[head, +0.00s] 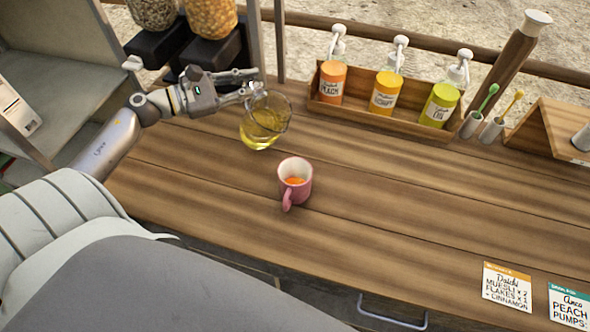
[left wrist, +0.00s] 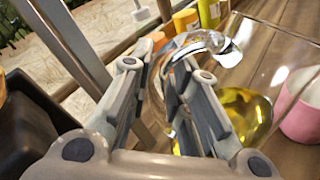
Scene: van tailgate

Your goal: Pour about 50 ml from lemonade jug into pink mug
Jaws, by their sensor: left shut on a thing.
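The lemonade jug (head: 264,124) is clear glass with yellow liquid in its lower part. My left gripper (head: 250,88) is shut on its handle. The jug is slightly tilted, behind and to the left of the pink mug; I cannot tell whether its base touches the counter. In the left wrist view the jug (left wrist: 245,115) fills the right side, and the gripper (left wrist: 178,85) has its fingers around the handle. The pink mug (head: 295,180) stands upright on the counter, its handle toward the front, with something orange inside. It shows partly in the left wrist view (left wrist: 300,108). My right gripper is not in view.
A wooden rack (head: 385,112) with several pump bottles stands behind and right. Two dispensers (head: 210,18) stand at the back left. Two small cups with spoons (head: 480,125) and a wooden stand (head: 550,130) are at the right. Order cards (head: 507,287) lie front right. The counter (head: 400,200) right of the mug is clear.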

